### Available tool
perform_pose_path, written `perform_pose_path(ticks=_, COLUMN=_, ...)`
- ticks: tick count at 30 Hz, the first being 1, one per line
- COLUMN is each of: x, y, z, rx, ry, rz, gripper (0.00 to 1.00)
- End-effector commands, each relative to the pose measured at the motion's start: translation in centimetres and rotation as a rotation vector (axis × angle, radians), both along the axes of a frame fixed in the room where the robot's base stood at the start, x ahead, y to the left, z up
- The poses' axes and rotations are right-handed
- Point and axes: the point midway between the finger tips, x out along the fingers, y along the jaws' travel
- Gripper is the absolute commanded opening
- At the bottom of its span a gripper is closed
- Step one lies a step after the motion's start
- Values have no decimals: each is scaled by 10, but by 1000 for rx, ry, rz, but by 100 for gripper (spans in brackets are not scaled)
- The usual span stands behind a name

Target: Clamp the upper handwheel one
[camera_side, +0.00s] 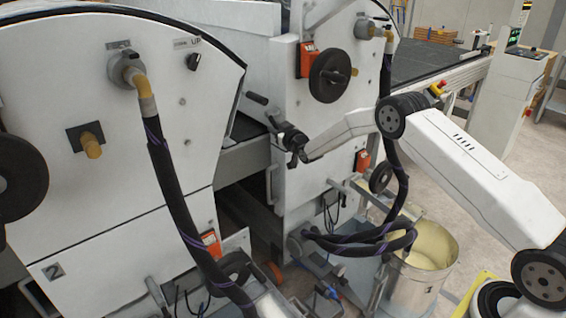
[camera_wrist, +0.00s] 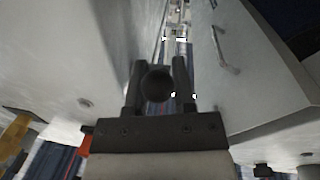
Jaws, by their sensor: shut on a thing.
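The upper handwheel (camera_side: 329,76) is a black disc on the white panel of the right machine unit, beside an orange counter box (camera_side: 307,60). My gripper (camera_side: 291,150) is in the gap between the two white units, below and left of that wheel and apart from it. In the wrist view my gripper (camera_wrist: 159,82) has its two dark fingers on either side of a dark round-ended knob (camera_wrist: 157,86), shut on it. The knob's shaft is hidden in that view. In the side view a dark cylindrical handle (camera_side: 257,98) sticks out just above and left of the gripper.
A smaller handwheel (camera_side: 381,178) is lower on the right unit. Black hoses (camera_side: 176,190) hang in front of the left unit. A metal bucket (camera_side: 425,262) stands on the floor at right. White panels are close on both sides of the gripper.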

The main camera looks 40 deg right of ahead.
Motion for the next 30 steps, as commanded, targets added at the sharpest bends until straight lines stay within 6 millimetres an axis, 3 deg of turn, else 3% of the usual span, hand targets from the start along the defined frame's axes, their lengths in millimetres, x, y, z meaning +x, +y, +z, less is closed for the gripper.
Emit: perform_pose_path(ticks=30, x=-3, y=-1, z=3, rx=1, ry=70, rz=-2, gripper=0)
